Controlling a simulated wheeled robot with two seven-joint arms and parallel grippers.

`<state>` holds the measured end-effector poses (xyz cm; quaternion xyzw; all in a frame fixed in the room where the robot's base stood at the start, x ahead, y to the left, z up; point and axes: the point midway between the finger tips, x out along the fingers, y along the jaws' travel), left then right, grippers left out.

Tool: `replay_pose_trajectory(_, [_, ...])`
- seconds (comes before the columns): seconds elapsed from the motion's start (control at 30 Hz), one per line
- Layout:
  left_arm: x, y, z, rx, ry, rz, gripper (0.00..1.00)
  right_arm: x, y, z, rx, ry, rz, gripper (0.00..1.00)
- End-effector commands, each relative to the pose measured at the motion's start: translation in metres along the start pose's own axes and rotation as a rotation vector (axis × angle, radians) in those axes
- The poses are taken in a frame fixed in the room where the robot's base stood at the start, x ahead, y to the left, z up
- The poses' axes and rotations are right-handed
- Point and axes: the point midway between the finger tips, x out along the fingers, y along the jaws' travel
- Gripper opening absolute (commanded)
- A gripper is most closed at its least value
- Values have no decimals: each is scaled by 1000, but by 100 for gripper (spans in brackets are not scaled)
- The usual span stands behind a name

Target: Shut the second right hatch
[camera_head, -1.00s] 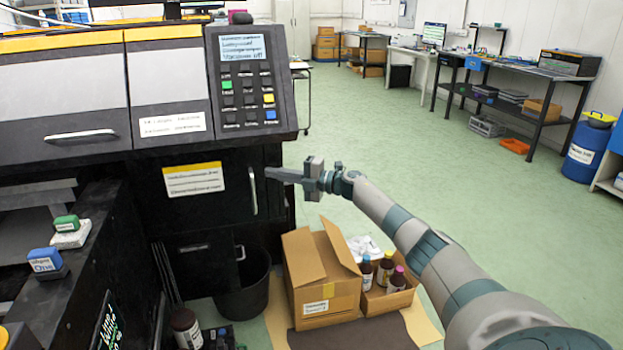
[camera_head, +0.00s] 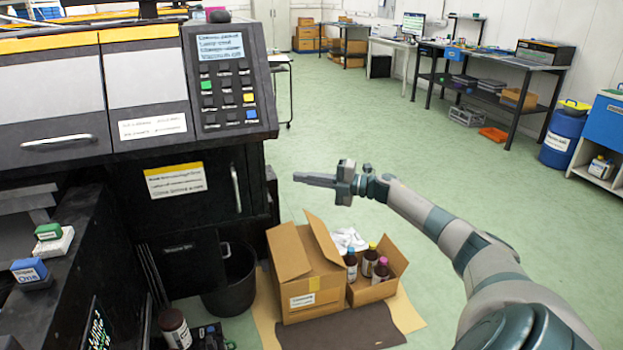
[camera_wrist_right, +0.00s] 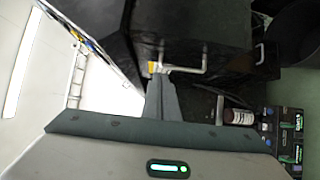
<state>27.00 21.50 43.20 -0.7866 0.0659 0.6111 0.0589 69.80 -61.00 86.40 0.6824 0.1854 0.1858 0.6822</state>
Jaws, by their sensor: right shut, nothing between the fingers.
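A black hatch (camera_head: 217,180) with a vertical silver handle (camera_head: 235,188) sits in the front of the black machine, under the keypad. It looks about flush with the machine front; a small gap cannot be ruled out. Below it is another dark panel (camera_head: 190,262) with a small handle. I cannot tell from any marking which is the second right hatch. My right gripper (camera_head: 301,179) is shut and empty, pointing left, to the right of the upper handle and apart from it. In the wrist view the gripper (camera_wrist_right: 157,82) points towards a pale handle (camera_wrist_right: 188,69).
An open cardboard box (camera_head: 310,275) and a smaller box of bottles (camera_head: 378,288) stand on the floor below my right gripper. A black bin (camera_head: 232,285) stands beside the machine. Ink stamps (camera_head: 30,272) lie at left.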

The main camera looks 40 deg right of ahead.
Motion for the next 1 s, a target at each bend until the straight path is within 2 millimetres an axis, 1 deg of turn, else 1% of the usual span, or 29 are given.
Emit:
replay_pose_trajectory(0.03, [1,0,0,0,-1,0,0,-6,-1,0,1,0,-3,0])
replay_pose_trajectory(0.1, [2,0,1,0,-2,0,0,-12,-1,0,0,-1,-3,0])
replay_pose_trajectory(0.3, [3,0,1,1,-2,0,0,-20,0,0,0,1,-1,0])
replay_pose_trajectory(1.0, [3,0,3,-2,-4,1,0,-21,0,0,0,0,0,0])
